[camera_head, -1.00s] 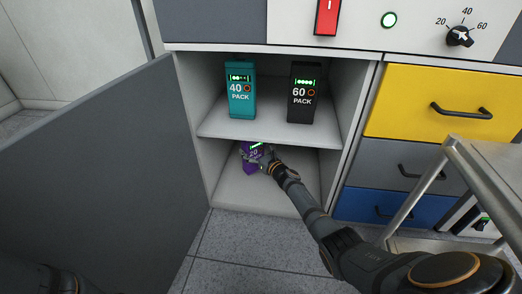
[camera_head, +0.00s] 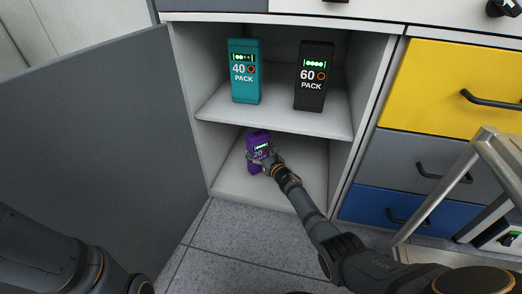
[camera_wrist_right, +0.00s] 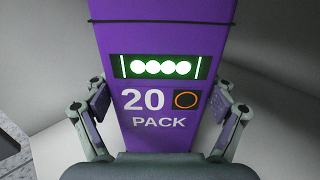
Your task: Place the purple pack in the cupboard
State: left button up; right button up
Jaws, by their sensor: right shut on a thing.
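The purple pack (camera_head: 258,143), marked 20, is inside the open cupboard (camera_head: 230,189), in the lower compartment below the shelf. My right gripper (camera_head: 264,162) reaches into that compartment and is shut on the pack. In the right wrist view the purple pack (camera_wrist_right: 165,90) stands with its label facing me, and the fingers of my right gripper (camera_wrist_right: 162,103) press on its two sides. I cannot tell whether its base touches the cupboard floor. My left gripper is not in view; only part of my left arm shows at the lower left.
A teal pack 40 (camera_head: 244,72) and a black pack 60 (camera_head: 313,77) stand on the shelf (camera_head: 279,115) above. The open grey door (camera_head: 95,150) is on the left. Drawers (camera_head: 400,165) and a metal frame (camera_head: 455,190) stand to the right.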

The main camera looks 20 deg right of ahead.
jog(key=o, duration=1.2)
jog(key=shift+o, duration=1.4)
jog(key=shift+s+r, duration=0.1)
jog(key=shift+s, duration=0.1)
jog(key=s+d+p, duration=0.2)
jog(key=s+p, duration=0.4)
jog(key=s, duration=0.5)
jog(key=shift+s+d, duration=0.15)
jog(key=shift+s, duration=0.1)
